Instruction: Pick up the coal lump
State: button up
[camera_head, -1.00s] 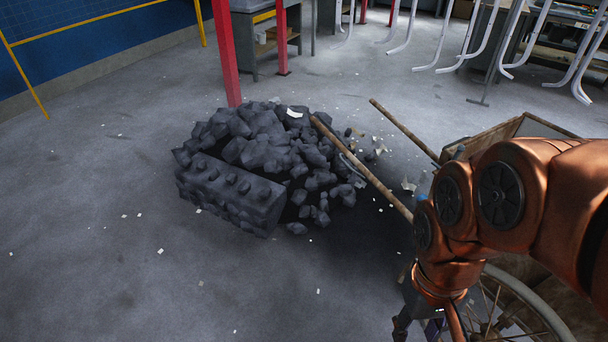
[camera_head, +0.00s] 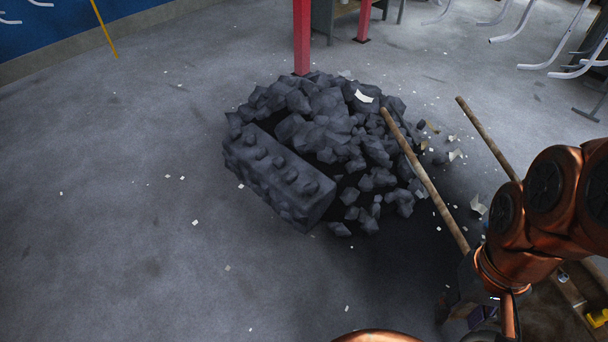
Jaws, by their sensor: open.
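A heap of dark grey coal lumps (camera_head: 325,105) lies on the floor at the middle of the head view. At its near left side lies a large brick-shaped dark block (camera_head: 282,182) with several round studs on top. Smaller loose lumps lie at the heap's near right edge, one of them a small lump (camera_head: 339,229) near the block's right end. I cannot tell which lump the task means. My gripper (camera_head: 460,312) is low on the right, apart from the heap and partly hidden by my copper arm. It is open, and I see nothing in it.
Two wooden handles (camera_head: 428,182) slant from the heap's right side toward a cart partly hidden behind my arm. A red post (camera_head: 302,38) stands behind the heap. Paper scraps litter the floor.

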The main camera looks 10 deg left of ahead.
aim_at(312, 188)
jog(key=u, duration=0.7)
jog(key=i, duration=0.9)
jog(key=u, duration=0.8)
